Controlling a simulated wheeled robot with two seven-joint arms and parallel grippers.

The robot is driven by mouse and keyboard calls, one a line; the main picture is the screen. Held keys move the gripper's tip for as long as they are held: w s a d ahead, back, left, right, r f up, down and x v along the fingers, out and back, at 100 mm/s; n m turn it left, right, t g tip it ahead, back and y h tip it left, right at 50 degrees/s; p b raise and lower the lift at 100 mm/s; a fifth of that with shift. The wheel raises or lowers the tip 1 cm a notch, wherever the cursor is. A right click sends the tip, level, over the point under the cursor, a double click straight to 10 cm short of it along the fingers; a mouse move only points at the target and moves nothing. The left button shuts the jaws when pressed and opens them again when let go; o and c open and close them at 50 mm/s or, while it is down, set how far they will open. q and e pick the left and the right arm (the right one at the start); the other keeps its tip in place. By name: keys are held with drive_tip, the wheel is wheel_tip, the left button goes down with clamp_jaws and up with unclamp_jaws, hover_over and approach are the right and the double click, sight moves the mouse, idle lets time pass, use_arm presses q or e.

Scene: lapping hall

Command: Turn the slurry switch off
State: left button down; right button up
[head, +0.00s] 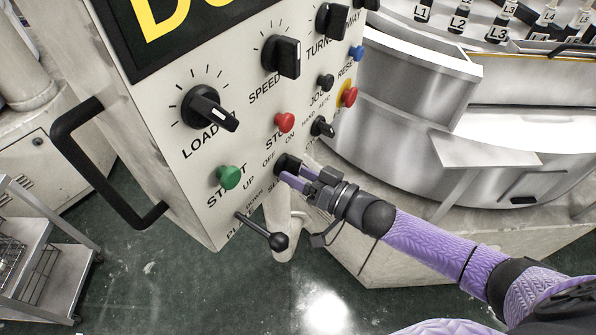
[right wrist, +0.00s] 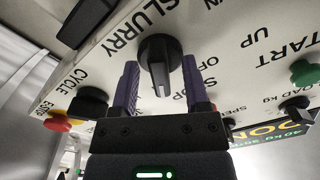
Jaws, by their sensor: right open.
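The slurry switch is a black rotary knob with a raised grip bar (right wrist: 158,62), beside the SLURRY label on the pale control panel. In the head view the knob (head: 286,162) is partly hidden by my right gripper (head: 287,177). In the right wrist view the purple fingers of my right gripper (right wrist: 160,76) are open, one on each side of the knob. I cannot tell whether they touch it. The grip bar points towards my gripper's body in that view; which setting it marks is unclear. My left gripper is not in view.
Close by are a red STOP button (head: 284,122), a green START button (head: 229,177), a small black selector (head: 322,127) and a ball-ended lever (head: 270,238). A yellow-collared red button (head: 348,95) is further right. A black handle (head: 85,160) juts out at left.

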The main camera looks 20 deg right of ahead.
drive_tip(key=shift+w, duration=0.15)
clamp_jaws()
drive_tip(key=shift+n, duration=0.4)
drive_tip(key=n, duration=0.5)
drive_tip(key=shift+n, duration=0.4)
drive_tip(key=n, duration=0.5)
drive_tip(key=shift+w+d, duration=0.1)
drive_tip(key=shift+n, duration=0.3)
unclamp_jaws()
